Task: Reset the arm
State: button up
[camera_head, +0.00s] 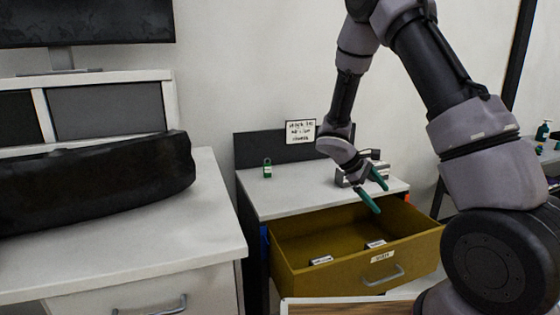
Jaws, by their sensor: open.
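My gripper (373,193) hangs from my raised arm at the right of the head view. Its two green fingers are spread apart with nothing between them. The fingers are in front of the right part of the white cabinet top and above the open yellow drawer (405,251), apart from the drawer's front.
The drawer is pulled out and holds small labelled items (320,260). A green padlock-like item (267,168) stands on the cabinet top (290,190). A black wrapped roll (95,180) lies on the white desk (130,245) at left. A shelf with bottles (543,131) is at far right.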

jog(key=s+a+r+m+t+y, duration=0.1)
jog(key=s+r+m+t+y, duration=0.1)
jog(key=s+r, duration=0.4)
jog(key=s+a+r+m+t+y, duration=0.2)
jog(key=s+r+m, duration=0.5)
jog(key=r, duration=0.7)
jog(key=s+a+r+m+t+y, duration=0.2)
jog(key=s+r+y, duration=0.4)
jog(key=r, duration=0.4)
jog(key=s+m+t, duration=0.1)
jog(key=m, duration=0.1)
jog(key=shift+s+r+m+t, duration=0.15)
jog(key=shift+s+m+t, duration=0.1)
jog(key=shift+m+t, duration=0.05)
